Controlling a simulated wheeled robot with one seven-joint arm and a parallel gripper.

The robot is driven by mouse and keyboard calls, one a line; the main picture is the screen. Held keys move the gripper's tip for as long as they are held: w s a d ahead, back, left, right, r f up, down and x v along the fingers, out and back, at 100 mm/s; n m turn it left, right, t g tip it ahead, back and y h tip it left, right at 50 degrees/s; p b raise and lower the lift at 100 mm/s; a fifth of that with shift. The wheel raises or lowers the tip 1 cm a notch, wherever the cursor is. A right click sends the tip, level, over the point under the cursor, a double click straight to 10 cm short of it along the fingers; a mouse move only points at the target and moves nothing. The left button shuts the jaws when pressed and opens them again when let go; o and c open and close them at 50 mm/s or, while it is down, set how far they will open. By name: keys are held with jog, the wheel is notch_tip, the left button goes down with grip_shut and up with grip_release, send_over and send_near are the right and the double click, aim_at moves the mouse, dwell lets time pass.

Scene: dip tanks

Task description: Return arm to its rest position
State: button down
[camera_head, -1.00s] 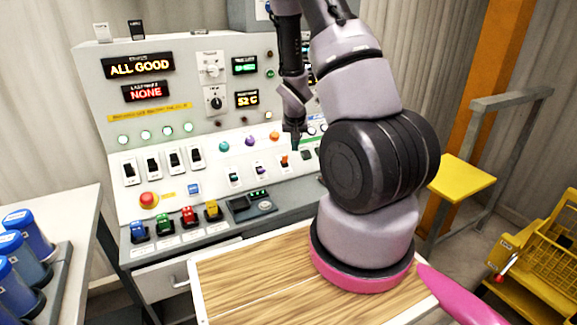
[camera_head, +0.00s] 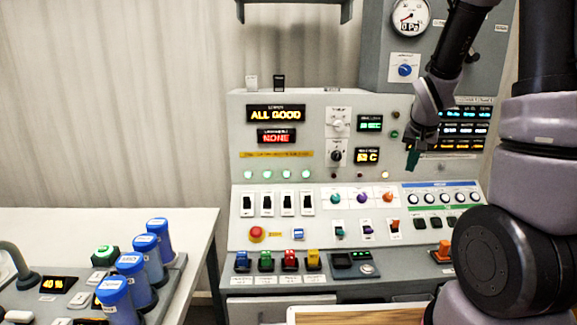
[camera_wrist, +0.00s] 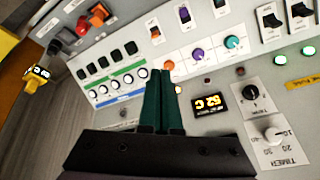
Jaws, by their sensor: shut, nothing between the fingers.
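My gripper (camera_head: 412,160) is at the right in the head view, in front of the upper part of the control panel (camera_head: 240,195). It points down and holds nothing. In the wrist view its two dark green fingers (camera_wrist: 162,90) lie close together, with the panel's knobs and switches behind them. My arm comes down from the upper right and its thick links hide the panel's right end.
The panel displays read ALL GOOD (camera_head: 276,114) and NONE (camera_head: 276,136). A pressure gauge (camera_head: 410,16) hangs on a grey box above. Blue-capped containers (camera_head: 146,243) stand at the left. A wooden board (camera_head: 355,315) lies at the bottom. A grey shelf (camera_head: 296,10) is overhead.

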jog(key=s+a+r+n+t+y, duration=0.1)
jog(key=s+a+r, duration=0.4)
jog(key=s+r, duration=0.4)
jog(key=s+a+r+n+t+y, duration=0.1)
jog(key=s+a+r, duration=0.4)
jog(key=s+r, duration=0.5)
jog(key=shift+s+a+y, duration=0.35)
jog(key=shift+s+y, duration=0.25)
jog(key=shift+s, duration=0.4)
